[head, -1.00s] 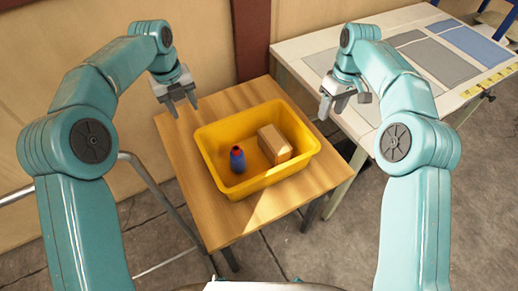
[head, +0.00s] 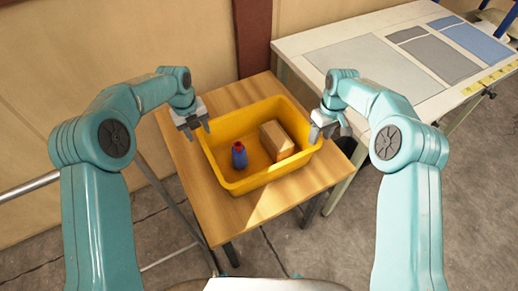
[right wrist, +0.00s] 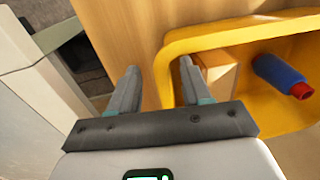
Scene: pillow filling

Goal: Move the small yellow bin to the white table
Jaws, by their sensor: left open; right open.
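The yellow bin (head: 270,184) sits on the small wooden table (head: 187,180). It holds a blue bottle with a red top (head: 239,155) and a brown box (head: 276,141). My left gripper (head: 197,133) is open at the bin's left rim. My right gripper (head: 322,138) is open at the bin's right rim. In the right wrist view, the fingers (right wrist: 156,82) lie on either side of the bin's wall (right wrist: 166,78), one inside and one outside. Whether either gripper touches the rim, I cannot tell. The white table (head: 310,42) stands at the back right.
Grey and blue sheets (head: 430,58) lie flat on the white table, with a yellow measuring strip (head: 490,80) along its edge. A metal rail (head: 30,184) stands at the left. A wall with a dark red post (head: 253,35) is behind the wooden table.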

